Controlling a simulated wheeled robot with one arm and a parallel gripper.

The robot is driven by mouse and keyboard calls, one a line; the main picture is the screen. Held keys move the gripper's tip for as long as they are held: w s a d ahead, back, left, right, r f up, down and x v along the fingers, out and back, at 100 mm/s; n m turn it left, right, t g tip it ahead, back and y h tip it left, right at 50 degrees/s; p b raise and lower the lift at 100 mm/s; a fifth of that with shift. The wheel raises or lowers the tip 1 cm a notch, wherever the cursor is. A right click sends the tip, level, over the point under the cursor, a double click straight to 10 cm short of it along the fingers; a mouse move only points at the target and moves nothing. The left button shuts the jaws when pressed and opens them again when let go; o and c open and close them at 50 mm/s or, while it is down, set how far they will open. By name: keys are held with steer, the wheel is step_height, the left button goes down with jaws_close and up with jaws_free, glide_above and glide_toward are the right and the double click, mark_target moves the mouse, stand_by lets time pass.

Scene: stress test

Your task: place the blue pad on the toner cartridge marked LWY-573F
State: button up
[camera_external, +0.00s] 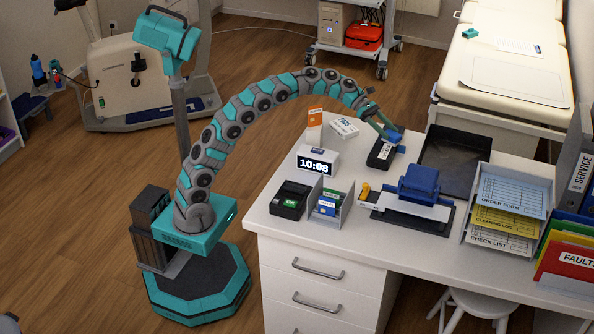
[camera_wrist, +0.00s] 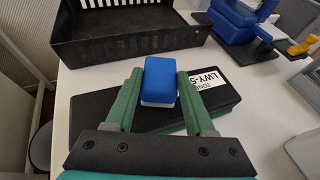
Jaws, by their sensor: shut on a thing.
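The blue pad (camera_wrist: 159,77), a small block with a white lower layer, sits between the two green fingers of my gripper (camera_wrist: 159,86) in the wrist view. My gripper is shut on it. Beneath is a black toner cartridge (camera_wrist: 85,112) lying flat on the desk, its white label partly hidden by a finger; "LWY-5" can be read. The pad overlaps the cartridge's far edge in this view; I cannot tell whether they touch. In the external view my gripper (camera_external: 388,134) is just above the cartridge (camera_external: 379,158).
A black open tray (camera_external: 462,150) stands right behind the cartridge. Paper trays (camera_external: 508,205) stand at right. The white desk (camera_external: 370,228) is clear near its front.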

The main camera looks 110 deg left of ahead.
steer(key=o, duration=1.3)
steer(key=shift+f, duration=0.1)
steer(key=shift+s+r, duration=0.1)
steer(key=shift+r, duration=0.1)
steer(key=v, duration=1.1)
steer(key=shift+s+a+r, duration=0.1)
steer(key=shift+s+a, duration=0.1)
steer(key=shift+s, duration=0.15)
steer(key=shift+o, duration=0.5)
